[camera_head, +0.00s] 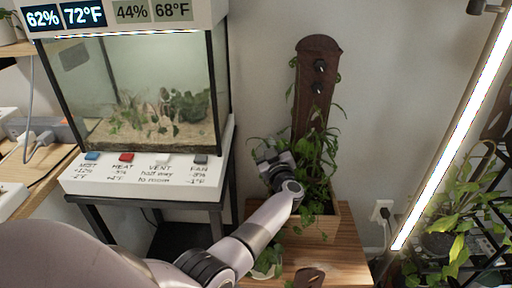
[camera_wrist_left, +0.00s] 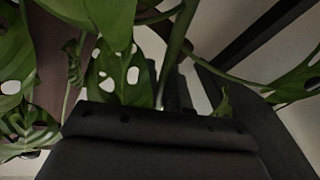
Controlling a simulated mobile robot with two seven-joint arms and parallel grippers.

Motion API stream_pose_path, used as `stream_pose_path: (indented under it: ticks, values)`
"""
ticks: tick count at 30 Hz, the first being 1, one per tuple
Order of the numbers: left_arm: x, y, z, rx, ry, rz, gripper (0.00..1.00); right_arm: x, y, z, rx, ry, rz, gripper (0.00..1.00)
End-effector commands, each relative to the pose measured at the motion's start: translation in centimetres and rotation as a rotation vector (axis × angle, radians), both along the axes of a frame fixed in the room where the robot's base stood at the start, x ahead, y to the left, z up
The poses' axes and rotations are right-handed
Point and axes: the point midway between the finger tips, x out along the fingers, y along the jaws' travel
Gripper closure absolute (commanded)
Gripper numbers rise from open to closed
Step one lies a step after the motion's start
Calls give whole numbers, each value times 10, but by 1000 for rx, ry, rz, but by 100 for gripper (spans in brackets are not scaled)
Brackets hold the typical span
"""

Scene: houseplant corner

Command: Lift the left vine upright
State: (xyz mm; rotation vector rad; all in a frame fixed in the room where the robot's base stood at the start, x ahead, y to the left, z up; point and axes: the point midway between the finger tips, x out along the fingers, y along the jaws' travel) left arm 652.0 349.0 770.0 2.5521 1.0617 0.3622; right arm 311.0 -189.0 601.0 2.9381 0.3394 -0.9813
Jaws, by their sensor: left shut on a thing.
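A leafy green plant (camera_head: 319,165) grows from a wooden planter box (camera_head: 325,228) in front of a tall dark brown board (camera_head: 317,75) with dark knobs. My left gripper (camera_head: 268,160) is at the left side of this foliage and is shut on a vine. In the left wrist view, a green stem (camera_wrist_left: 176,45) runs down behind the dark gripper body (camera_wrist_left: 155,135), among leaves with holes (camera_wrist_left: 115,78). The fingertips and the exact grip point are hidden. My right gripper does not show.
The planter stands on a wooden slatted top (camera_head: 347,262). A glass terrarium (camera_head: 140,95) on a white button base (camera_head: 150,172) is at left. A bright light tube (camera_head: 450,130) leans at right near another plant (camera_head: 450,222). Low leaves (camera_head: 268,263) hang below the arm.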

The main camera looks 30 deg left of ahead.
Motion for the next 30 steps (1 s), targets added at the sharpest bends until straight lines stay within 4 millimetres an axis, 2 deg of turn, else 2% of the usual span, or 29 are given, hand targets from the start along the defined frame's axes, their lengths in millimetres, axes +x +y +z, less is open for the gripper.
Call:
stream_pose_path:
  ticks: [6, 12, 29, 30]
  values:
    - [15, -25, 9, 115, 71, -2, 100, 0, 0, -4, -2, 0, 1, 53]
    - [23, -38, 14, 182, 112, -1, 100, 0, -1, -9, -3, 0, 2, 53]
    - [26, -43, 16, 215, 134, 0, 100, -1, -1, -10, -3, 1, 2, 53]
    - [26, -43, 16, 214, 133, 0, 79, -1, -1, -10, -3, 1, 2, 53]
